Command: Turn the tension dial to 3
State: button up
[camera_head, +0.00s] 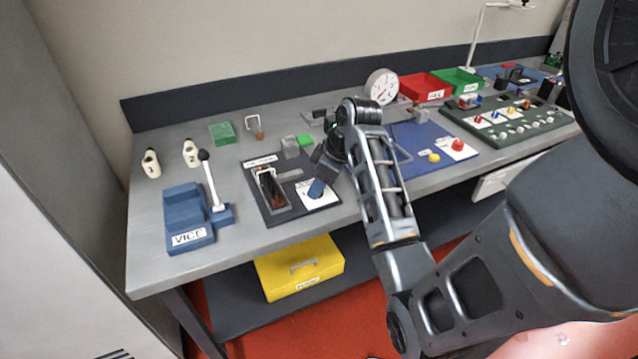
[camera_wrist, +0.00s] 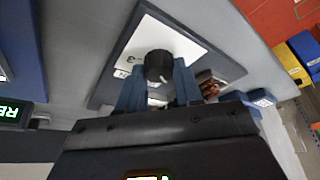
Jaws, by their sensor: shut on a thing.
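The tension dial (camera_wrist: 158,64) is a dark round knob on a white label plate (camera_wrist: 185,44). In the wrist view a numeral that looks like 3 shows left of it; the other markings are cut off or too small to read. My gripper (camera_wrist: 159,77) has its two blue fingers on either side of the knob, closed on it. In the head view my gripper (camera_head: 317,187) reaches down to the white label plate (camera_head: 322,197) on the dark panel, and its fingers hide the dial. I cannot tell which mark the pointer is at.
A slotted tray (camera_head: 273,196) lies left of the dial on the same panel. A blue vice (camera_head: 185,212) stands further left. Blocks (camera_head: 291,147) stand behind. A blue board (camera_head: 425,137) with a yellow button and a red button lies to the right.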

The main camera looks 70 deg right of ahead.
jog(key=m+h, duration=0.1)
jog(key=m, duration=0.1)
jog(key=m+h, duration=0.1)
jog(key=m, duration=0.2)
jog(key=shift+a+g, duration=0.2)
jog(key=shift+g, duration=0.2)
jog(key=m+g+h, duration=0.1)
jog(key=m, duration=0.5)
jog(key=shift+w+m+g+h, duration=0.2)
jog(key=shift+m+g+h, duration=0.1)
jog(key=shift+g+h, duration=0.1)
jog(key=m+g, duration=0.1)
jog(key=m, duration=0.2)
jog(key=m+g, duration=0.1)
jog(key=m, duration=0.2)
jog(key=shift+w+a, duration=0.1)
jog(key=shift+w, duration=0.05)
jog(key=m+g, duration=0.1)
jog(key=m, duration=0.2)
jog(key=m+g, duration=0.1)
jog(key=m, duration=0.2)
jog(key=shift+w+y, duration=0.1)
jog(key=shift+y, duration=0.2)
jog(key=shift+g, duration=0.3)
jog(key=o, duration=1)
